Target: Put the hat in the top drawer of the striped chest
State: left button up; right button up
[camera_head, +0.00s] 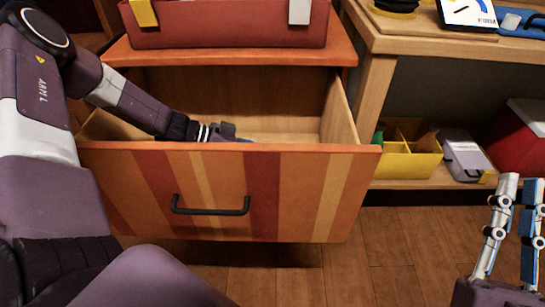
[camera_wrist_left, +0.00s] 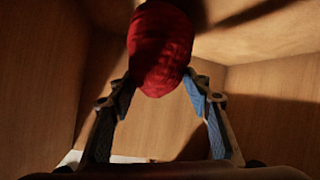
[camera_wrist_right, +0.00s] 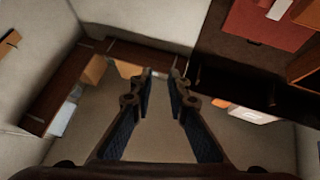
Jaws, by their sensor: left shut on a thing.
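The top drawer (camera_head: 320,190) of the striped chest (camera_head: 115,53) is pulled open in the head view, with a dark handle on its orange, red and yellow striped front. My left arm reaches over the drawer's left side, and my left gripper (camera_wrist_left: 160,82) is down inside it, its fingertips hidden by the front panel in the head view. In the left wrist view it is shut on the red hat (camera_wrist_left: 160,45), between wooden drawer walls. The head view hides the hat. My right gripper (camera_head: 515,210) is open and empty at the lower right, apart from the chest.
A red case (camera_head: 230,25) stands on the chest above the drawer. To the right, a wooden shelf unit (camera_head: 375,95) holds a yellow divided box (camera_head: 415,160), a grey case (camera_head: 466,155) and a red box (camera_head: 520,140). Wooden floor (camera_head: 400,255) is clear before it.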

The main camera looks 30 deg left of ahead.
jog(key=shift+s+r+t, duration=0.4)
jog(key=shift+s+r, duration=0.05)
jog(key=shift+r, duration=0.1)
pick_arm(q)
jog(key=o, duration=1.2)
jog(key=shift+f, duration=0.1)
pick_arm(e)
jog(key=shift+y, duration=0.3)
jog(key=shift+w+f, duration=0.1)
